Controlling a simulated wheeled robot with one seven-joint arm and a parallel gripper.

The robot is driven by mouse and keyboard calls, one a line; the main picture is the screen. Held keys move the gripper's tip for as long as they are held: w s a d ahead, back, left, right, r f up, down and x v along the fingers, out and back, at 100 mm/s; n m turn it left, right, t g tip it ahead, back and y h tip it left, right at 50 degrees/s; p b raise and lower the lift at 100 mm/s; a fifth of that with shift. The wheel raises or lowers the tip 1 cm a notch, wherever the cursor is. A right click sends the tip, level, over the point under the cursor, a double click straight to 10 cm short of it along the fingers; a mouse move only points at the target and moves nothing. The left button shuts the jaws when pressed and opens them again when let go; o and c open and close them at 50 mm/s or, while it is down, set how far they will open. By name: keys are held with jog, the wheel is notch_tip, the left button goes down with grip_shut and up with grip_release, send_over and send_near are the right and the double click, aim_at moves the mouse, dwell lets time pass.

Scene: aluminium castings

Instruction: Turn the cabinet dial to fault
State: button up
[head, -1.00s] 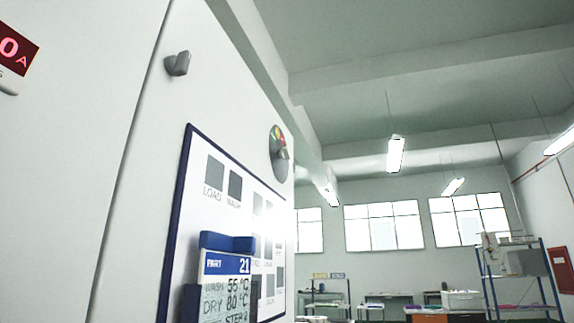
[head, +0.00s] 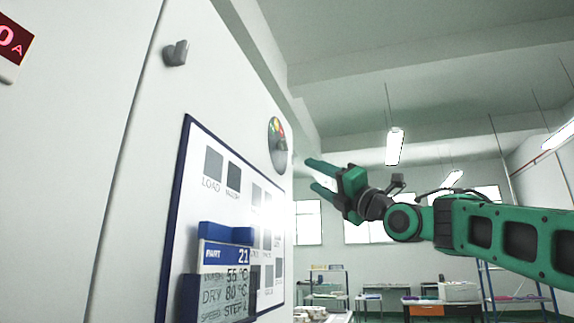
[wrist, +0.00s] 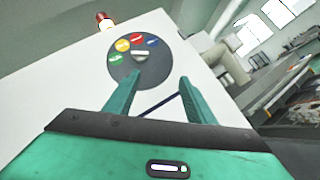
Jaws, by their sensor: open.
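The cabinet dial (head: 278,146) is a dark grey disc on the white cabinet face, seen at a steep angle in the head view. In the wrist view the dial (wrist: 134,66) faces me, with green, yellow, red and blue marked spots along its upper edge. A pale pointer knob (wrist: 141,54) lies near its middle, its labels too small to read. My gripper (head: 313,175) is to the right of the dial in the head view, fingers toward the cabinet. In the wrist view my gripper (wrist: 160,84) is open and empty, its fingertips apart from the knob.
A blue-framed board (head: 186,165) with grey squares is on the cabinet below the dial. A blue card holder (head: 228,236) is in front of it. A grey hook (head: 176,53) sticks out higher up. Benches and a shelf rack stand far behind at the right.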

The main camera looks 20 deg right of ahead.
aim_at(287, 147)
jog(key=w+a+r, duration=0.1)
jog(key=w+r, duration=0.1)
jog(key=r, duration=0.1)
jog(key=w+a+r+n+y, duration=0.1)
jog(key=w+a+r, duration=0.1)
jog(key=r, duration=0.1)
jog(key=w+a+r+n, duration=0.1)
jog(key=w+a+r, duration=0.1)
jog(key=r, duration=0.1)
jog(key=shift+r+y, duration=0.3)
jog(key=shift+a, duration=0.1)
jog(key=c, duration=1)
